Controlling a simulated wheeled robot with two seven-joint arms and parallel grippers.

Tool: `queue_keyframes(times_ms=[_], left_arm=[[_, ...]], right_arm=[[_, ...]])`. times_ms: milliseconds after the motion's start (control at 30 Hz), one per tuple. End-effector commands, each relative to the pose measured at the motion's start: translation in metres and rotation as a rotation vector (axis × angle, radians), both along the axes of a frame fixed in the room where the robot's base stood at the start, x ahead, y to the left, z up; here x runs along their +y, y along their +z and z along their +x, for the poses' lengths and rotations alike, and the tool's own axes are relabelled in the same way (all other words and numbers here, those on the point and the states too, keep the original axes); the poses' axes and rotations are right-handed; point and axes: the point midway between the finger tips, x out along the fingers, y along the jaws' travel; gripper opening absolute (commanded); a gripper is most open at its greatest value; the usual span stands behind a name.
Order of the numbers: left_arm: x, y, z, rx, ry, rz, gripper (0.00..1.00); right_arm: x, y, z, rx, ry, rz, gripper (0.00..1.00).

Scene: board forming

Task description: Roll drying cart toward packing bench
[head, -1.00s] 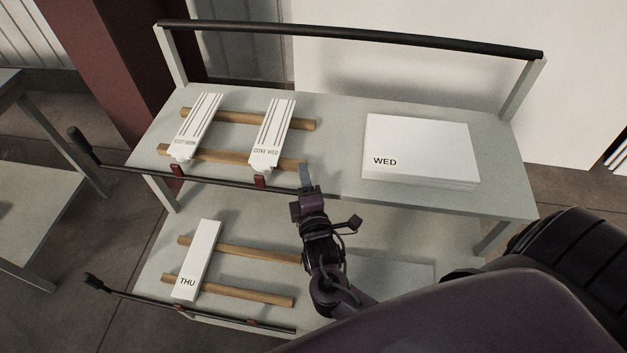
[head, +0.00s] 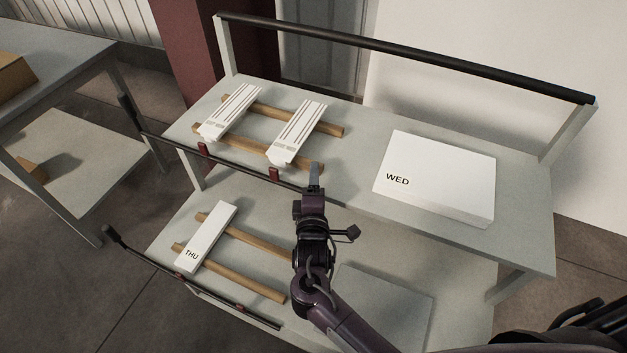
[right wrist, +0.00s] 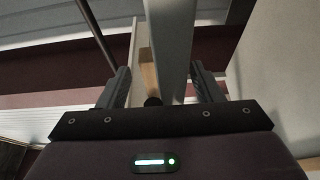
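The drying cart is a grey two-shelf cart, with a bare part of its upper shelf (head: 350,160) in the head view and a long black handle bar (head: 400,57) along its far side. A black rail (head: 225,155) with red clips runs along the near side of the upper shelf. My right gripper (head: 314,178) is at the near edge of the upper shelf, by the rail's right end. In the right wrist view its fingers (right wrist: 163,88) stand apart with a pale grey part between them; firm contact does not show. My left gripper is out of view.
Two white grooved pieces lie on wooden battens (head: 335,127) beside a white WED stack (head: 440,170). A white THU piece (head: 207,235) lies on lower battens. A grey table (head: 60,55) stands left, a dark red column (head: 190,50) behind. Floor shows between table and cart.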

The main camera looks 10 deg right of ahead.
Motion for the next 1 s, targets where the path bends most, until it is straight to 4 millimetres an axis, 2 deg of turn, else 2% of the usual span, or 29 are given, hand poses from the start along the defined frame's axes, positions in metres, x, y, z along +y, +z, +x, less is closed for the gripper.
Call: queue_keyframes(times_ms=[333,700,833,1000], left_arm=[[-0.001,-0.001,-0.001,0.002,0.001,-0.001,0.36],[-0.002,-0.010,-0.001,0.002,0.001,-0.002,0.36],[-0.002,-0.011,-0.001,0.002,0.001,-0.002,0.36],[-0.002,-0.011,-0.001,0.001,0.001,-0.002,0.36]], right_arm=[[0.002,0.000,-0.005,-0.002,0.002,0.000,0.60],[0.016,-0.001,-0.061,0.000,0.002,0.000,0.60],[0.019,0.000,-0.072,-0.002,0.000,-0.001,0.60],[0.020,0.000,-0.076,-0.002,0.000,-0.001,0.60]])
